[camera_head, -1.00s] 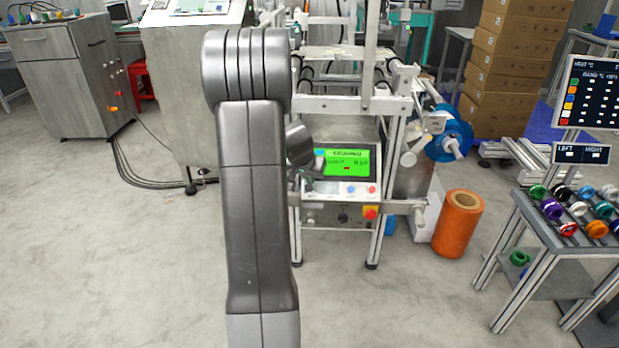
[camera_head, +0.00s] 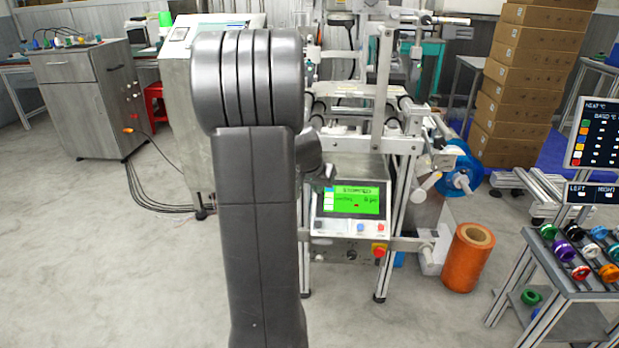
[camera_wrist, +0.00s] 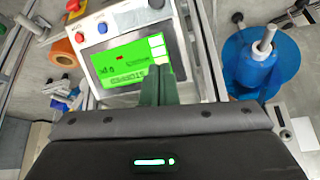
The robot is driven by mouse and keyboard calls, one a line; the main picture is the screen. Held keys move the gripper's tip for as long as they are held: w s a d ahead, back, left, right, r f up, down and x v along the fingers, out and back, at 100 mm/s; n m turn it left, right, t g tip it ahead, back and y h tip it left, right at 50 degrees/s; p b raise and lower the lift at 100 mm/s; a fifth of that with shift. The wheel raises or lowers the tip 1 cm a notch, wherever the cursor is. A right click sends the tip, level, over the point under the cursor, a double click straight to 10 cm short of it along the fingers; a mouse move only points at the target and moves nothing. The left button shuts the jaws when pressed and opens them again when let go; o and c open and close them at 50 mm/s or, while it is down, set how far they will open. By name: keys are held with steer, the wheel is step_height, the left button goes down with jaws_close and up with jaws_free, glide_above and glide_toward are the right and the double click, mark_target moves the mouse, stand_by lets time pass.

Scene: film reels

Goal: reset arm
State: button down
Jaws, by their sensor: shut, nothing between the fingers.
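My gripper (camera_wrist: 158,72) shows in the wrist view with its two narrow fingers together and nothing between them. The fingertips overlap the lower edge of the lit green screen (camera_wrist: 128,62) of a control panel; I cannot tell whether they touch it. In the head view my arm rises in the foreground and bends over toward the machine, hiding most of the gripper. The green screen (camera_head: 350,201) shows just right of the arm, with small buttons below it.
A metal-framed machine (camera_head: 383,100) stands close ahead. An orange roll (camera_head: 467,262) stands on the floor to its right, near a blue reel (camera_head: 462,180). A table of coloured reels (camera_head: 590,285) is at the right edge.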

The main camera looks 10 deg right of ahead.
stand_by(0.3)
steer(key=b, duration=0.3)
glide_above(322, 222)
steer(key=f, duration=0.6)
steer(key=w+f, duration=0.1)
steer(key=f, duration=0.2)
steer(key=shift+d+f, duration=0.1)
steer(key=shift+f, duration=0.15)
steer(key=shift+s+a+f+b, duration=0.3)
steer(key=shift+s+b, duration=0.05)
steer(key=shift+s, duration=0.1)
steer(key=shift+s+a+f+b, duration=0.25)
steer(key=shift+s+f+b, duration=0.1)
steer(key=shift+s, duration=0.1)
steer(key=shift+s+a+f, duration=0.25)
steer(key=shift+s+f, duration=0.15)
steer(key=shift+s, duration=0.1)
